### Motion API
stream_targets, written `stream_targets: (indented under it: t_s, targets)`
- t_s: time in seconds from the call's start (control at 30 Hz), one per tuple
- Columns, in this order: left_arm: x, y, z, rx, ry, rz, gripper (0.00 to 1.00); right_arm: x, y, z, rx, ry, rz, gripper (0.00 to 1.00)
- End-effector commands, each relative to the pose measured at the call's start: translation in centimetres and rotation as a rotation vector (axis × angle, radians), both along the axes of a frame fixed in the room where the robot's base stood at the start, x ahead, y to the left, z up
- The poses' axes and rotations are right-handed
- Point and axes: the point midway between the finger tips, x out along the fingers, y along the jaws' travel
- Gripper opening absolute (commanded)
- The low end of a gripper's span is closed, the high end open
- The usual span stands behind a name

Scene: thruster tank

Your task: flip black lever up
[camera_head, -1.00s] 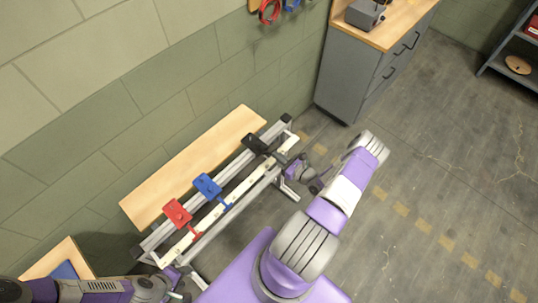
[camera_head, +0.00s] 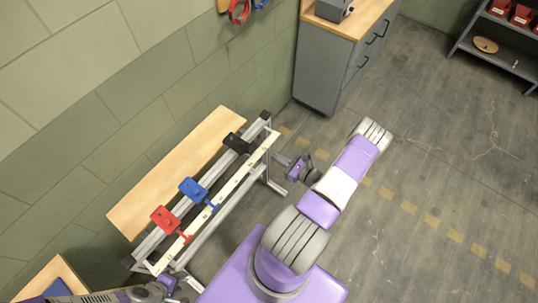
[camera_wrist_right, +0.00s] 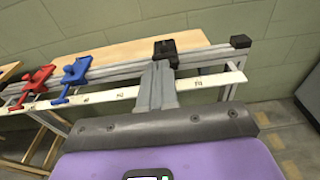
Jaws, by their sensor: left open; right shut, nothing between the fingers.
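The black lever (camera_head: 236,143) is mounted on the metal frame's rail, at the end nearest the grey cabinet. In the right wrist view its black block (camera_wrist_right: 165,48) shows just beyond my fingertips; its handle is largely hidden there, so its exact angle is unclear. My right gripper (camera_head: 281,160) is shut and empty, on the front side of the frame and close to the lever; in the wrist view its fingers (camera_wrist_right: 157,88) overlap the white strip. I cannot tell whether they touch the lever. My left gripper (camera_head: 172,287) is open at the bottom left, near the frame's near end.
A blue lever (camera_head: 193,188) and a red lever (camera_head: 166,219) sit further along the same rail. A white marked strip (camera_head: 232,186) runs along the front. A wooden board (camera_head: 180,170) lies behind, by the wall.

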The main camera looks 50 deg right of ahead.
Motion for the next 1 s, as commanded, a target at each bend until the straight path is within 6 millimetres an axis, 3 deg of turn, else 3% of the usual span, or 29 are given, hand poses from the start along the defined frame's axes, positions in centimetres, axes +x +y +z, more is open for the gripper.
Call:
stream_targets:
  t_s: [0.1, 0.3, 1.0]
  targets:
    - [0.0, 0.0, -0.3, 0.000, 0.000, 0.000, 0.43, -1.8, -0.1, 0.7, 0.000, 0.001, -0.002, 0.00]
    - [0.0, 0.0, -0.4, 0.000, 0.000, 0.000, 0.43, -3.1, 0.0, 1.3, 0.001, 0.000, 0.000, 0.00]
    - [0.0, 0.0, -0.5, 0.000, 0.000, 0.000, 0.43, -2.7, 0.7, 1.1, 0.005, 0.005, 0.027, 0.00]
